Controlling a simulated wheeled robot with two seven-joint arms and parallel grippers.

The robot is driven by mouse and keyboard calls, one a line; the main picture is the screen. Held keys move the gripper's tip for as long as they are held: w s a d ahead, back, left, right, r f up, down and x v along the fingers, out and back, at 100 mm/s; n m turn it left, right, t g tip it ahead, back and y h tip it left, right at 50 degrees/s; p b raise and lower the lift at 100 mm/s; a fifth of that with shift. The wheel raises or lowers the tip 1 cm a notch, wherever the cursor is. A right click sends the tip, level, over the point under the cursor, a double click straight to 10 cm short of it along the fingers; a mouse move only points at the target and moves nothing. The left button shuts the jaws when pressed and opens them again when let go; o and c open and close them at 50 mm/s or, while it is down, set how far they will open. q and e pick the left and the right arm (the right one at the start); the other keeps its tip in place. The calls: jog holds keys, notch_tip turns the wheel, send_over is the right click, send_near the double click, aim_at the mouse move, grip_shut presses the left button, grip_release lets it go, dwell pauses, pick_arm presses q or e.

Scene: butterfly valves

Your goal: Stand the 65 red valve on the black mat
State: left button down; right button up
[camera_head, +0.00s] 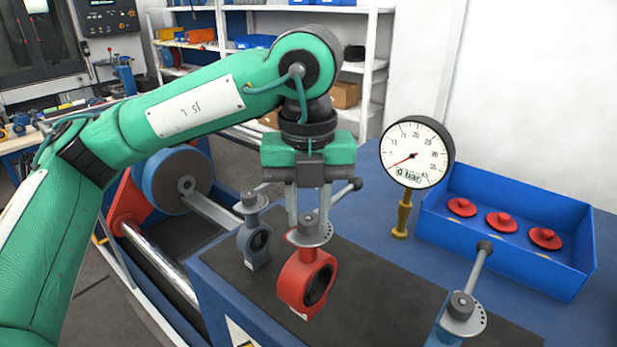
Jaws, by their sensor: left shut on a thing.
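The red valve (304,283) has a round ring body with a dark bore and a grey top plate and lever. My left gripper (307,222) points down, shut on its top part. The valve is over the front left part of the black mat (385,290) and leans slightly in the picture. I cannot tell whether its base touches the mat. Any size number on it is not readable. My right gripper is not in view.
A blue-grey valve (256,243) stands just left of the red one. Another valve with a raised lever (463,306) is at the lower right. A pressure gauge (416,152) and a blue tray (510,255) with red discs (503,223) are behind, right.

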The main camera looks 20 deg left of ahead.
aim_at(309, 220)
pick_arm(q)
jog(key=shift+f+p, duration=0.6)
jog(key=shift+f, duration=1.5)
jog(key=shift+f, duration=0.15)
jog(key=c, duration=1.1)
grip_release()
jog(key=shift+s, duration=0.1)
